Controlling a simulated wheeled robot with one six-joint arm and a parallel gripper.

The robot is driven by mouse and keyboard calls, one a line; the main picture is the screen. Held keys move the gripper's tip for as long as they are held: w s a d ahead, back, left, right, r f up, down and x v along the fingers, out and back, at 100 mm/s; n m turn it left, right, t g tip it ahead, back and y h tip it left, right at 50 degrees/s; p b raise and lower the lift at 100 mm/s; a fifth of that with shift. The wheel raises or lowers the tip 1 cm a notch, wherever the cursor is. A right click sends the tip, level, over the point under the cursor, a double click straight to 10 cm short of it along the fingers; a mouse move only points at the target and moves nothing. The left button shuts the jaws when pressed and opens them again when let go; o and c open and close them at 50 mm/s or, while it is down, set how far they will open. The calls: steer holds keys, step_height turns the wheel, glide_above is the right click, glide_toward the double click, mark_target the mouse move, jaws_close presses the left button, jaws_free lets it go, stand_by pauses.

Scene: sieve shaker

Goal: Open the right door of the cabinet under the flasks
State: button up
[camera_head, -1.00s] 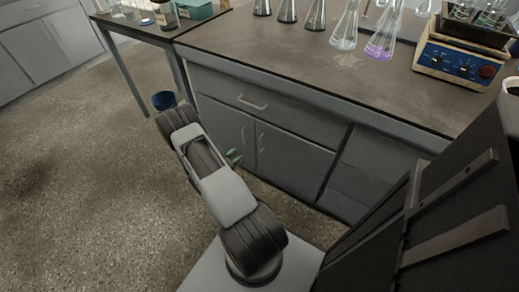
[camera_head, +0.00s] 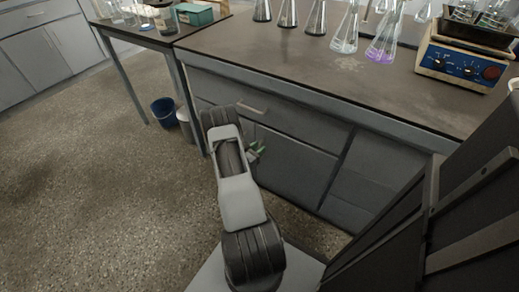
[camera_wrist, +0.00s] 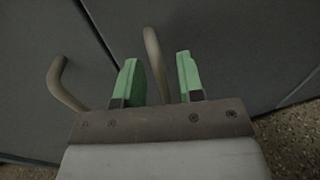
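The grey cabinet under the flasks has a right door (camera_head: 296,168), which looks shut. It also fills the right of the wrist view (camera_wrist: 235,45). Its bar handle (camera_wrist: 154,50) stands between the two green fingers of my gripper (camera_wrist: 157,65). The fingers are open, with visible gaps on both sides of the handle. The left door's handle (camera_wrist: 60,84) is left of my gripper, across the door seam. In the head view my gripper (camera_head: 257,150) is close to the door fronts, and my arm covers much of the left door.
A drawer with a handle (camera_head: 252,107) lies above the doors. Several flasks (camera_head: 345,32) and a blue-and-cream shaker (camera_head: 462,62) stand on the countertop (camera_head: 300,50). A blue bin (camera_head: 163,110) stands at the left. The floor (camera_head: 90,190) at left is clear.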

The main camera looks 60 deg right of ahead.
steer(key=shift+d, duration=0.4)
jaws_close()
stand_by(0.4)
